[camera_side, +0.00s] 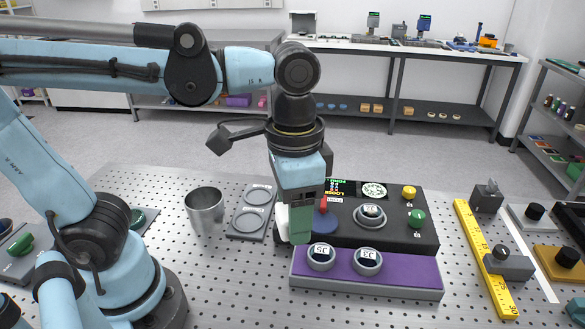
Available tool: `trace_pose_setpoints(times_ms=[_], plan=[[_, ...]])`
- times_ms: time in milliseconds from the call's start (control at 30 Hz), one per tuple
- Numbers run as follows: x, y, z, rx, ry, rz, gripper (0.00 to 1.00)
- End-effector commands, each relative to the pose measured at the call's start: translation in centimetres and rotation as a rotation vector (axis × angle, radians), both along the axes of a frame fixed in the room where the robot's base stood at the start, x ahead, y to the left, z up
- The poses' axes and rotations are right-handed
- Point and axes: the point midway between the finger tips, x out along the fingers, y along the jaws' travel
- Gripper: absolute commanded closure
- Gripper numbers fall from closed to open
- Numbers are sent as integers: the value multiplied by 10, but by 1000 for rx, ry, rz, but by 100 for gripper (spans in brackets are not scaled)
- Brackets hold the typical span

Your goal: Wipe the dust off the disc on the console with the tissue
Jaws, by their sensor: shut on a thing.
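The black console (400,238) stands on the perforated table, with a display, a yellow knob and a green knob on top. A disc with a dark label (370,212) sits in a round metal seat on the console. Dust on it is too small to make out. My gripper (298,238) points down at the console's left edge, left of the disc and apart from it.
A purple-topped tray (408,276) with two labelled discs, J5 (321,257) and J3 (368,262), lies in front of the console. A metal cup (205,210) and a grey plate with two round recesses (241,226) stand left. A yellow ruler (480,248) lies right.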

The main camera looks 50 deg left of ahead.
Motion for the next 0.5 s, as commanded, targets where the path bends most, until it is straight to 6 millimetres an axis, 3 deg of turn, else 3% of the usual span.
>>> trace_pose_setpoints(times_ms=[200,500], plan=[[56,-8,14,0,0,2,68],[134,-10,14,0,0,3,68]])
